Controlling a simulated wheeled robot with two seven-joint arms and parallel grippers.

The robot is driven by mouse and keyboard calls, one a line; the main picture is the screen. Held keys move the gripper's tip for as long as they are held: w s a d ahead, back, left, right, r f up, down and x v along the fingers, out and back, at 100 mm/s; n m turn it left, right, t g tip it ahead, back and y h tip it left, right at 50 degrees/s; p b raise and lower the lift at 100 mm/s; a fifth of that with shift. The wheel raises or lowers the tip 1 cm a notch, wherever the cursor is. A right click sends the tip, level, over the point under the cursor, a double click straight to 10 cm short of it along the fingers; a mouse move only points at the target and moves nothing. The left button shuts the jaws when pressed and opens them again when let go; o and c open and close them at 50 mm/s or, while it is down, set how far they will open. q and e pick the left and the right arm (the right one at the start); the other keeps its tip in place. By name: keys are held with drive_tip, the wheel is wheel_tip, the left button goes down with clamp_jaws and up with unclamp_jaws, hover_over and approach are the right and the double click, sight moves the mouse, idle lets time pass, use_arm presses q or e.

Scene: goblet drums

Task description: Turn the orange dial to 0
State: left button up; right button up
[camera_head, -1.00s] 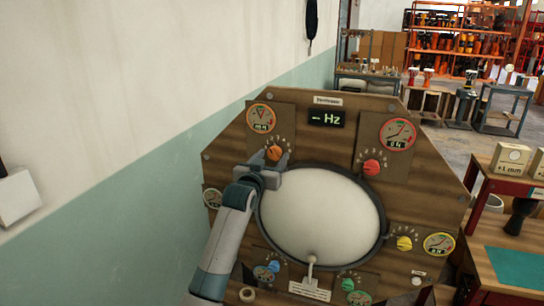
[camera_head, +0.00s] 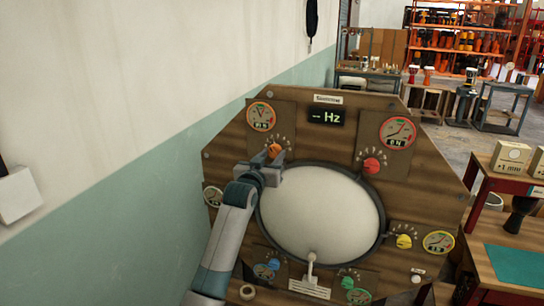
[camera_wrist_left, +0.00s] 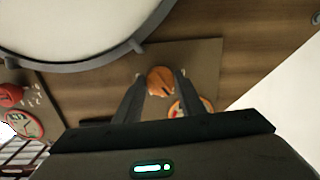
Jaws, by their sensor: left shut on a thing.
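The orange dial (camera_head: 274,149) sits on the upper left of the wooden octagonal panel, below a round gauge (camera_head: 261,116). My left gripper (camera_head: 272,160) reaches it from below and is shut on it. In the left wrist view the orange dial (camera_wrist_left: 160,80) shows between the two dark fingers of the gripper (camera_wrist_left: 158,88). The scale marks around the dial are partly hidden and too small to read. My right gripper is in neither view.
A red dial (camera_head: 371,165), a yellow dial (camera_head: 403,241), a blue dial (camera_head: 273,264) and a green dial (camera_head: 347,282) surround the white drumhead (camera_head: 320,215). A small lever (camera_head: 311,268) stands at its bottom. A wall (camera_head: 130,120) is at left.

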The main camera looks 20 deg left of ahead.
use_arm(q)
drive_tip(key=n+p, duration=0.1)
drive_tip(key=n, duration=0.2)
drive_tip(key=n+p, duration=0.1)
drive_tip(key=n, duration=0.2)
drive_tip(key=shift+d+r+p, duration=0.1)
drive_tip(key=shift+r+p, duration=0.1)
drive_tip(key=shift+p, duration=0.1)
drive_tip(key=n+p, duration=0.2)
drive_tip(key=n, duration=0.3)
drive_tip(key=shift+n, duration=0.3)
drive_tip(key=o, duration=1)
drive_tip(key=shift+f, duration=0.1)
drive_tip(key=shift+o, duration=0.2)
drive_tip(key=shift+p, duration=0.3)
drive_tip(key=shift+s+p, duration=0.7)
drive_tip(key=shift+s, duration=0.2)
drive_tip(key=s+p, duration=0.5)
drive_tip(key=s, duration=1)
drive_tip(key=shift+s+a, duration=0.3)
